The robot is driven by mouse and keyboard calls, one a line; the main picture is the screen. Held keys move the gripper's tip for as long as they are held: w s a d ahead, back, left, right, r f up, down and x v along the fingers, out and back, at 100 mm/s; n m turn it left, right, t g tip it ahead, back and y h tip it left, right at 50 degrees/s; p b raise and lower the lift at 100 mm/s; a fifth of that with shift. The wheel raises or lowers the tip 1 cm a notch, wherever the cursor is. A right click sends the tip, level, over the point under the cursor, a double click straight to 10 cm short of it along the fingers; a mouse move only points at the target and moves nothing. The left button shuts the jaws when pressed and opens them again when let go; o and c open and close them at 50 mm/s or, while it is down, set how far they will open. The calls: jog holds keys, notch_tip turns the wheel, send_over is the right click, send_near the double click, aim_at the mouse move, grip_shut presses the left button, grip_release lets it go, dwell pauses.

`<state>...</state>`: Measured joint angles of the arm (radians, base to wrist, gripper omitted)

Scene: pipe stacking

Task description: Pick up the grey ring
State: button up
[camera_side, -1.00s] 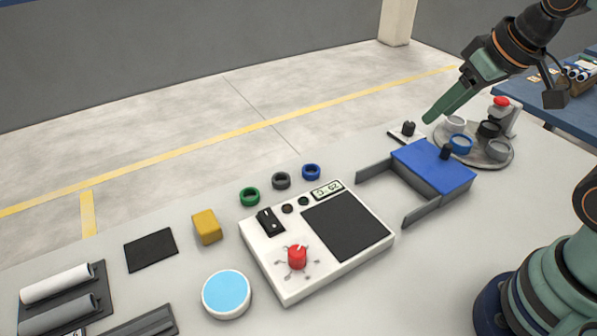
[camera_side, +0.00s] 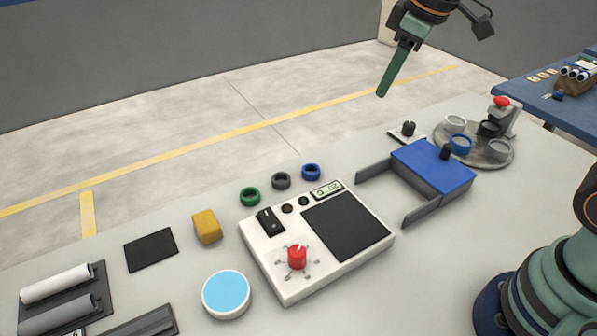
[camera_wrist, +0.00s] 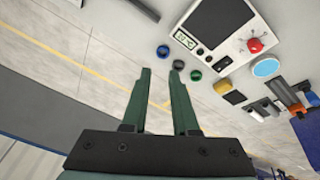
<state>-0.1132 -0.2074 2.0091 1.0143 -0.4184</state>
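A dark grey ring (camera_side: 281,186) lies on the table between a green ring (camera_side: 249,202) and a blue ring (camera_side: 311,176), behind the white control box. The grey ring (camera_wrist: 179,68) also shows in the wrist view, just past the right fingertip, with the blue ring (camera_wrist: 163,54) and green ring (camera_wrist: 196,78) on either side. My gripper (camera_side: 382,92) is raised well above and to the right of the rings, pointing down. In the wrist view its two fingers (camera_wrist: 159,74) are apart with nothing between them.
The white control box (camera_side: 270,275) with a red knob and dark plate stands in front of the rings. A blue block (camera_side: 433,166) with grey rails is to the right. Beyond it a round tray (camera_side: 470,160) holds several cup-like rings. A yellow block (camera_side: 207,226) stands left.

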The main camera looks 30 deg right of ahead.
jog(key=w+a+f+n+g, duration=0.2)
jog(key=w+a+f+n, duration=0.4)
jog(key=w, duration=0.3)
jog(key=n+g, duration=0.2)
jog(key=n, duration=0.4)
send_over(286, 182)
jog(key=f, duration=1.5)
jog(key=shift+w+a+f, duration=0.2)
jog(key=shift+a+f, duration=0.05)
jog(key=shift+s+d+f, duration=0.1)
jog(key=shift+f, duration=1.25)
jog(key=shift+s+d+f, duration=0.1)
jog(key=shift+f, duration=1.25)
jog(key=shift+w, duration=0.1)
grip_shut()
